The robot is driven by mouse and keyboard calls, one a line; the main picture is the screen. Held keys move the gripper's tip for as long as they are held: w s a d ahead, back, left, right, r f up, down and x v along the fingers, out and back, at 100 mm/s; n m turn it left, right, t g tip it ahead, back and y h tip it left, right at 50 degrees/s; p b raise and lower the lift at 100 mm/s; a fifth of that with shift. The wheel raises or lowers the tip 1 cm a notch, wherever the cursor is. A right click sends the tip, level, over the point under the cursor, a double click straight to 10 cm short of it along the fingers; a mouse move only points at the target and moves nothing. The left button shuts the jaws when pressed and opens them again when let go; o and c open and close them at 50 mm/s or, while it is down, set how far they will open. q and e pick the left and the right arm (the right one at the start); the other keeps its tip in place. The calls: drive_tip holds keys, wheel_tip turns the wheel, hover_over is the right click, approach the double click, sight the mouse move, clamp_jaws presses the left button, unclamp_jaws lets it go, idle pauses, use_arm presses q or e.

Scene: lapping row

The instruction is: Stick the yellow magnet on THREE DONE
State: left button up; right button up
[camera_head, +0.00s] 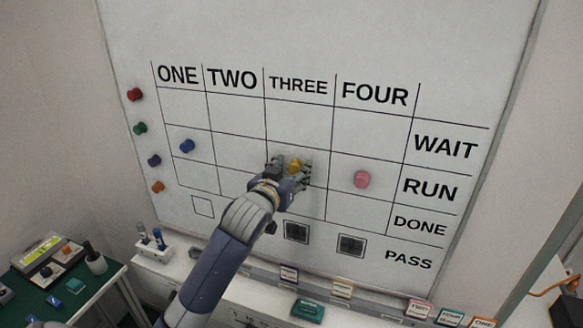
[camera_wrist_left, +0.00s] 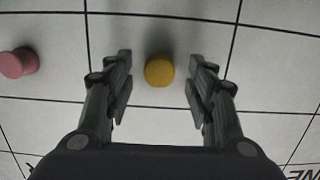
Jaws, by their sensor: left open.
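The yellow magnet (camera_head: 294,166) is a round knob on the whiteboard (camera_head: 300,35), in column THREE, row RUN. In the left wrist view the yellow magnet (camera_wrist_left: 159,71) sits between the fingertips with a gap on both sides. My left gripper (camera_head: 291,170) is open at the board around it; it also shows in the left wrist view (camera_wrist_left: 159,75). The DONE label (camera_head: 419,225) is one row below RUN; the gripper and arm partly cover the THREE DONE cell. My right gripper is not in view.
A pink magnet (camera_head: 362,179) is in FOUR RUN, and a blue magnet (camera_head: 187,146) in ONE RUN. Several magnets line the board's left edge, including a red one (camera_head: 135,94). Dark squares (camera_head: 296,232) sit low on the board. A ledge with small boxes runs below.

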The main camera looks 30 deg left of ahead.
use_arm(q)
drive_tip(key=shift+w, duration=0.2)
drive_tip(key=shift+c, duration=0.2)
drive_tip(key=c, duration=1.1)
drive_tip(key=shift+s, duration=0.1)
drive_tip(key=shift+s, duration=0.1)
drive_tip(key=shift+p+v, duration=0.3)
drive_tip(key=shift+v, duration=1)
drive_tip(key=shift+s+f, duration=0.15)
drive_tip(key=shift+f, duration=0.05)
drive_tip(key=shift+f+p+v, duration=0.25)
drive_tip(key=shift+p+v, duration=0.15)
drive_tip(key=shift+v, duration=1.05)
drive_tip(key=shift+f+p+v, duration=0.2)
drive_tip(key=shift+p+v, duration=0.15)
drive_tip(key=shift+v, duration=1.1)
drive_tip(key=shift+d, duration=0.15)
